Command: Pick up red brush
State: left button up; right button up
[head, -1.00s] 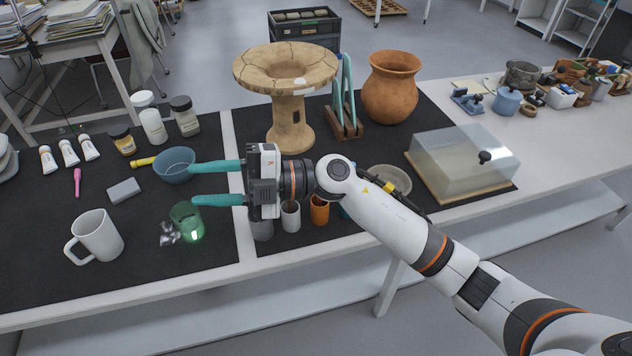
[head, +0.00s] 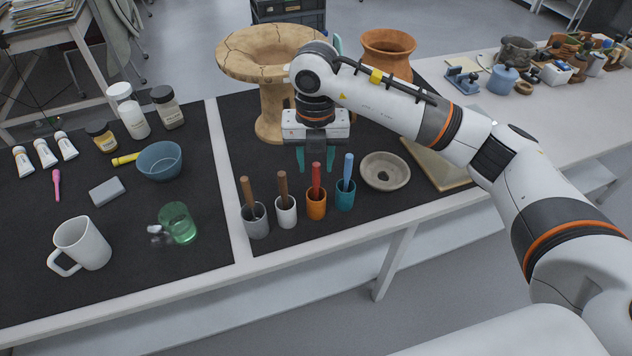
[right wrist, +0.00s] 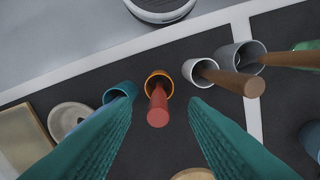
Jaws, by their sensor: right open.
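The red brush (head: 316,180) stands handle up in an orange cup (head: 317,205) on the black mat. In the right wrist view the red brush (right wrist: 158,106) and orange cup (right wrist: 160,82) show between my two teal fingers. My right gripper (head: 315,160) is open and points down, just behind and above the row of cups. Nothing is between its fingers at their tips that I can see gripped. My left gripper is not in view.
A teal cup with a blue brush (head: 347,172) stands right of the orange cup. White (head: 286,212) and grey (head: 256,228) cups with brown brushes stand left. A stone dish (head: 385,170) lies right. The cracked pedestal vessel (head: 262,60) is behind.

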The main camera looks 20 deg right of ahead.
aim_at(316, 185)
jog(key=shift+w+d+f+p, duration=0.1)
jog(key=shift+f+p, duration=0.35)
jog(key=shift+f, duration=3.05)
grip_shut()
